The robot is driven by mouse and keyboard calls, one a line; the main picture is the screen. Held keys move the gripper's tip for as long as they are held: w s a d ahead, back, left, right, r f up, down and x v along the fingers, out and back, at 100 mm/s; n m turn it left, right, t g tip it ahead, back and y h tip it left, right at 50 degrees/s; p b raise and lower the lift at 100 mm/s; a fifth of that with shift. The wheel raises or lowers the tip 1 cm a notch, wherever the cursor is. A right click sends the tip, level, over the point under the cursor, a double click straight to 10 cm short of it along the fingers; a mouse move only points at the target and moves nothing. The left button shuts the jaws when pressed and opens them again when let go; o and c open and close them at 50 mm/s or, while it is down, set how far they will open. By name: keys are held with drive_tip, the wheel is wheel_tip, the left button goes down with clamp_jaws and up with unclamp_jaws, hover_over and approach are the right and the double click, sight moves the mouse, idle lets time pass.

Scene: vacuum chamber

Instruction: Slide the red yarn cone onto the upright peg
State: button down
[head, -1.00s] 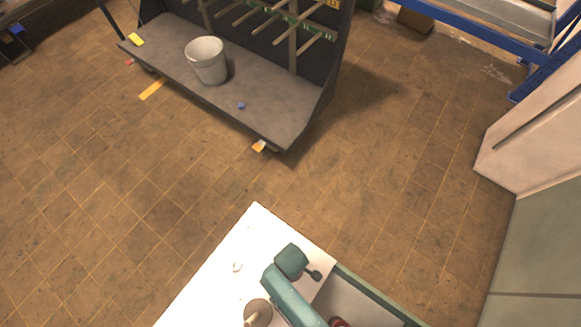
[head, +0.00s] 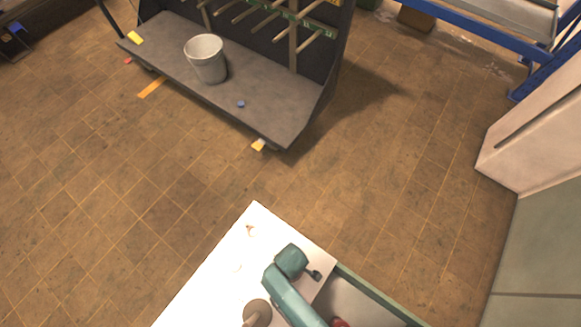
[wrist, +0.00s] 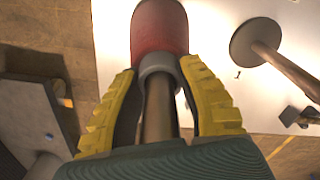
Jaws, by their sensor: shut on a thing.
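In the wrist view, the red yarn cone (wrist: 160,27) is beyond my fingertips, with a grey collar and a brown tube running back towards my palm. My gripper (wrist: 160,68), with yellow ribbed fingers, is shut on it around the collar and tube. An upright peg (wrist: 284,66) with a round dark base (wrist: 243,42) shows to the right, apart from the cone. In the head view, a peg's round base (head: 262,309) shows at the bottom edge. My gripper cannot be made out there. A small red patch at the bottom edge is too cut off to identify.
A white tabletop (head: 215,280) holds the peg, beside a green-edged tray (head: 375,292). Across open tiled floor (head: 200,180) stands a dark rack (head: 285,85) with wooden rods and a grey bucket (head: 206,60). A blue frame (head: 530,85) is at upper right.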

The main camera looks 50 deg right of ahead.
drive_tip(key=c, duration=0.7)
unclamp_jaws()
wheel_tip(320, 180, up, 12)
drive_tip(key=shift+r, duration=0.1)
drive_tip(key=w+r+t+p, duration=0.55)
drive_tip(key=w+r, duration=1.05)
drive_tip(key=r, duration=0.4)
drive_tip(key=w+a+r+m+t+p, duration=0.15)
drive_tip(key=w+r+t, duration=0.25)
drive_tip(key=r, duration=0.9)
drive_tip(key=w+r+t+p, duration=0.3)
drive_tip(key=w+r+t, duration=0.1)
drive_tip(key=r, duration=1)
drive_tip(key=s+r+m+t, duration=0.1)
drive_tip(key=s+r+t, duration=0.1)
drive_tip(key=r, duration=0.6)
drive_tip(key=s+r+m+t, duration=0.2)
drive_tip(key=s+r+t, duration=0.1)
drive_tip(key=r, duration=0.5)
drive_tip(key=s+r+m+t, duration=0.2)
drive_tip(key=r+t, duration=0.1)
drive_tip(key=r, duration=0.5)
drive_tip(key=shift+s+d+r+t+h+p, duration=0.1)
drive_tip(key=shift+s+r+t+h+p, duration=0.1)
drive_tip(key=shift+s+t+h+p, duration=0.15)
